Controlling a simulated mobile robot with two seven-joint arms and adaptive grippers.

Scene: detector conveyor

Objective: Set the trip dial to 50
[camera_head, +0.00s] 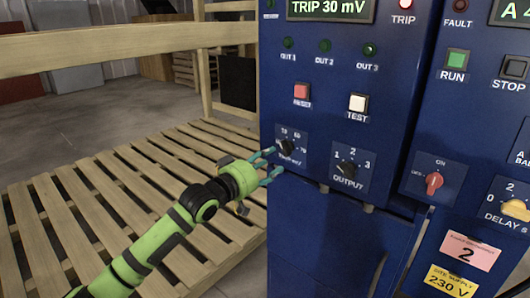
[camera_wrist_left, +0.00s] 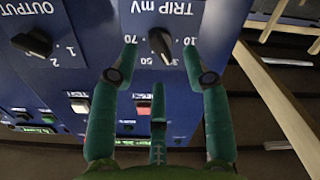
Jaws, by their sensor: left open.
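The trip dial (camera_head: 286,147) is a small black knob on the blue cabinet, labelled TRIP mV in the left wrist view (camera_wrist_left: 161,42). There its narrow end points down and slightly right, near the 30 mark. The display (camera_head: 331,9) above reads TRIP 30 mV. My left gripper (camera_head: 273,164) is open just in front of and beside the dial. In the wrist view its two upper fingertips (camera_wrist_left: 160,52) stand either side of the knob, with a third finger below; contact cannot be told. My right gripper is not in view.
The black OUTPUT dial (camera_head: 346,167) is right of the trip dial. Above are the red button (camera_head: 301,91) and white TEST button (camera_head: 358,103). A red switch (camera_head: 433,183) is on the neighbouring cabinet. A slatted wooden pallet (camera_head: 150,170) lies left, beneath my arm.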

